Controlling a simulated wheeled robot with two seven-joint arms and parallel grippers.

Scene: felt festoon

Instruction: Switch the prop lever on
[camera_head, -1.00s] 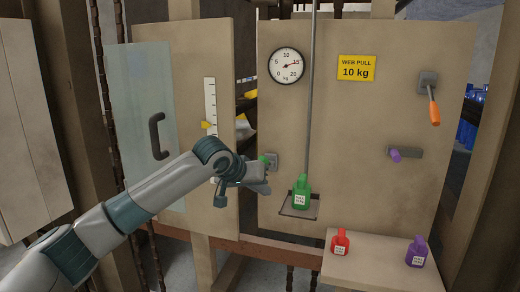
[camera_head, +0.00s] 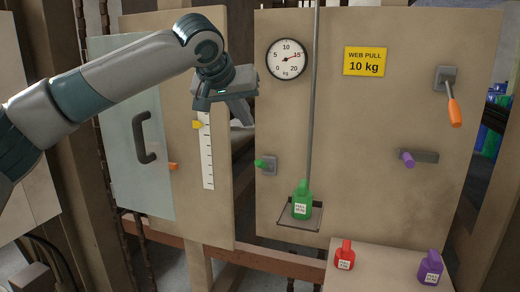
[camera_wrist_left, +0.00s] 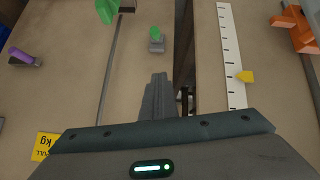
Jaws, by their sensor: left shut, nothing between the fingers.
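I cannot tell from the pictures which handle is the prop lever. A small green-handled lever (camera_head: 262,163) on a grey plate points left near the left edge of the main board; it also shows in the left wrist view (camera_wrist_left: 155,33). An orange-handled lever (camera_head: 454,112) hangs down at the board's upper right. My right gripper is not in view.
A round dial (camera_head: 286,59) reads near 15. A green weight (camera_head: 302,203) stands on a hanging tray. Red (camera_head: 344,256) and purple (camera_head: 430,268) weights stand on a shelf. A ruler with a yellow pointer (camera_head: 197,125) and a glassy door with a dark handle (camera_head: 143,138) are at left.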

